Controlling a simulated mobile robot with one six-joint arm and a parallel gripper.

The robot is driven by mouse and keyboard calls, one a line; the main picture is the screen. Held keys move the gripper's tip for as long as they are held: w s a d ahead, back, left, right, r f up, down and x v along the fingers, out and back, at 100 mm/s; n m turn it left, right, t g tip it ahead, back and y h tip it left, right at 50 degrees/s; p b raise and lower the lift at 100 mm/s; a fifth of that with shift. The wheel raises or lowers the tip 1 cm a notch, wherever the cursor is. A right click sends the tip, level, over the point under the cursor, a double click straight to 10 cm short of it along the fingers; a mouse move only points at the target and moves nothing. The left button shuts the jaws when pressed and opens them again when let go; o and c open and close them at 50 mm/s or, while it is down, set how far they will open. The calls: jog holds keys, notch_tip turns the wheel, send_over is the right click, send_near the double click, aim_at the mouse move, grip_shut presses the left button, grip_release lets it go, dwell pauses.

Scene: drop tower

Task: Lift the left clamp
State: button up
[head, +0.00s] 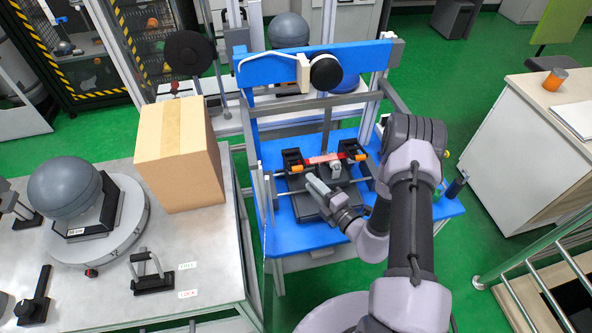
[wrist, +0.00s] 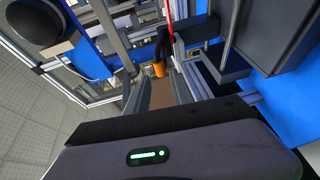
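The left clamp (head: 293,158) is a dark block with an orange-tipped handle, on the left of the blue drop tower's dark fixture in the head view. Its orange tip shows in the wrist view (wrist: 158,69), just beyond the fingertips. My gripper (head: 313,183) is right of and nearer than this clamp, with its fingers pointing towards the orange tip. In the wrist view the grey fingers (wrist: 160,88) stand apart, with a gap between them. Contact with the handle cannot be told. The right clamp (head: 352,148) has a similar orange tip.
A red bar (head: 322,159) lies between the clamps. A blue frame (head: 290,64) with a black round part stands behind. Silver rails run beside the fixture.

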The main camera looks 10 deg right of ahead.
aim_at(299, 171)
jog(key=b+x, duration=0.1)
jog(key=x, duration=0.7)
jog(key=shift+w+a, duration=0.2)
grip_shut()
dwell(1.0)
